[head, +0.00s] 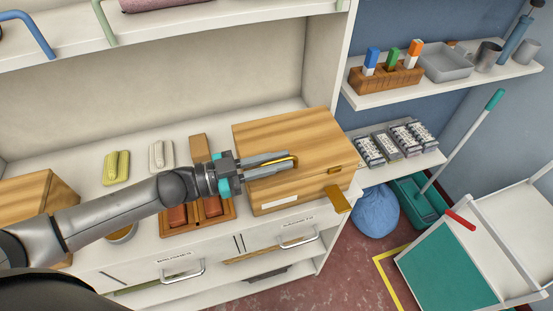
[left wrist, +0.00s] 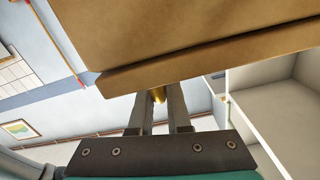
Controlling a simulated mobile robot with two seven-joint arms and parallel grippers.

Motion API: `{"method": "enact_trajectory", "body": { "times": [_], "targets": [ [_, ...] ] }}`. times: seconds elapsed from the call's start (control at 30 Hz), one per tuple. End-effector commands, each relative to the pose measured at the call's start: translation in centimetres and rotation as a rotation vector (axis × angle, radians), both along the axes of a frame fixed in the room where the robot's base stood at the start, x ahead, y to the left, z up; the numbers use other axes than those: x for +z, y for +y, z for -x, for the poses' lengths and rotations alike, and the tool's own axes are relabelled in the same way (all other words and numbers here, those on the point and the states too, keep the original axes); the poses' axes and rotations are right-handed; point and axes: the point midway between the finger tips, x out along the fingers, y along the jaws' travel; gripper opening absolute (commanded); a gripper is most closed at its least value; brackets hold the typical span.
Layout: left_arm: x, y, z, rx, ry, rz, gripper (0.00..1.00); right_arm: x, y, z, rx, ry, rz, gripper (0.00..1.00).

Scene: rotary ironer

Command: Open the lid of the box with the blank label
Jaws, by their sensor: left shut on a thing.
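The wooden box (head: 315,180) stands on the white counter, right of centre in the head view. A blank white label (head: 279,202) is on its front. Its lid (head: 290,128) looks closed. A brass piece (head: 335,170) sits near the lid's right edge, and a brass flap (head: 339,199) sticks out below it. My left gripper (head: 291,163) is at the lid, its fingers shut on a brass handle (left wrist: 158,96), partly hidden between them. In the left wrist view the wooden panel (left wrist: 180,40) fills the top. My right gripper is out of view.
Left of the box is a wooden tray (head: 225,216) with reddish blocks, partly behind my arm. Another wooden box (head: 35,192) stands far left. Yellow and white items (head: 116,168) lie behind my arm. A shelf (head: 290,12) overhangs the counter. A trolley (head: 465,255) stands right.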

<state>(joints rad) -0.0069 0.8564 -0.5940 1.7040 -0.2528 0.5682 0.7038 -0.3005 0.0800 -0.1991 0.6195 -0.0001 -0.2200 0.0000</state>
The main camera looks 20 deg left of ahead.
Motion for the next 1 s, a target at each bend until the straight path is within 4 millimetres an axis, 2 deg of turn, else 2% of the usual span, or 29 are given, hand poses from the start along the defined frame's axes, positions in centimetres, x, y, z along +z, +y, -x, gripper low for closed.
{"method": "enact_trajectory", "body": {
  "times": [0.17, 0.47, 0.7, 1.0],
  "targets": [
    [1.3, 0.3, -0.4, 0.001, 0.034, 0.024, 0.0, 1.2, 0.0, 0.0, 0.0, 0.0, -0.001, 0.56],
    [5.0, 1.2, -1.7, 0.002, 0.204, 0.139, 0.0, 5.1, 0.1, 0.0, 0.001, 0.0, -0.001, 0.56],
    [8.0, 2.6, -3.8, 0.002, 0.391, 0.266, 0.0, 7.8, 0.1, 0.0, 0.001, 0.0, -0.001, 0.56],
    [10.7, 4.7, -7.0, 0.002, 0.628, 0.427, 0.0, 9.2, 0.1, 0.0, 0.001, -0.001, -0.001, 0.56]
  ]
}}
